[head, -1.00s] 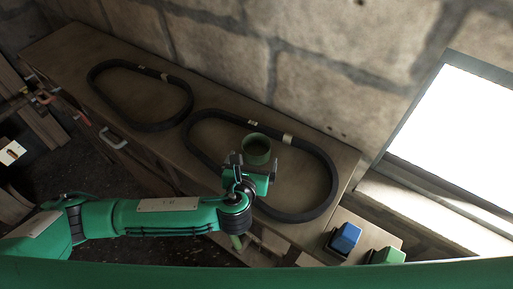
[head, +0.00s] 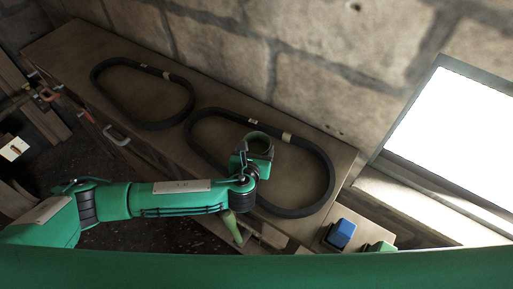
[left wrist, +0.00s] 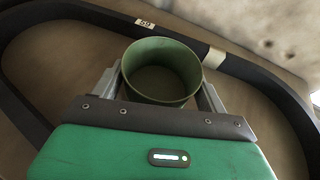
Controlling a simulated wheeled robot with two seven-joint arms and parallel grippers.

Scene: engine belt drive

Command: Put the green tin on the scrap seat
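The green tin (head: 259,143), a round open-topped cup, stands upright inside the right-hand black belt loop on the bench. It also shows in the left wrist view (left wrist: 161,60), with its mouth towards the camera. My left gripper (head: 256,152) is at the tin, with one finger on each side of it. The fingers look open around the tin; whether they touch its wall is hard to see. My right gripper is not in view. I cannot make out which thing is the scrap seat.
Two black belts lie on the bench, the left one (head: 146,125) and the right one (head: 330,185). A blue block (head: 341,233) and a green block (head: 380,247) are at the lower right. A stone wall (head: 310,60) runs behind the bench, with a bright window (head: 455,150) to the right.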

